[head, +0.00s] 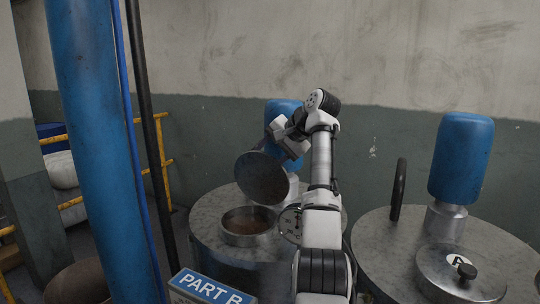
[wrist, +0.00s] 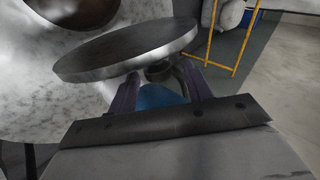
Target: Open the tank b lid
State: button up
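The tank b lid (head: 262,178) is a round dark metal disc, raised and steeply tilted above the tank. Below it the round opening of tank b (head: 204,222) is uncovered and shows brown contents (head: 248,220). My gripper (head: 277,146) is behind the lid's upper edge. In the wrist view the lid (wrist: 125,50) lies just beyond the fingers of my gripper (wrist: 160,78), with its dark knob (wrist: 158,70) between them. The exact finger contact is partly hidden. The tank opening (wrist: 75,8) also shows at the top left of the wrist view.
A blue motor (head: 283,112) stands on tank b behind my arm. A blue column (head: 95,140) and PART B sign (head: 212,287) stand at left.

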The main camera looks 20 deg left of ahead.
jog(key=shift+d, duration=0.1)
jog(key=b+v, duration=0.1)
jog(key=v, duration=1.2)
jog(key=shift+d+r, duration=0.15)
jog(key=shift+r, duration=0.15)
jog(key=shift+s+f, duration=0.1)
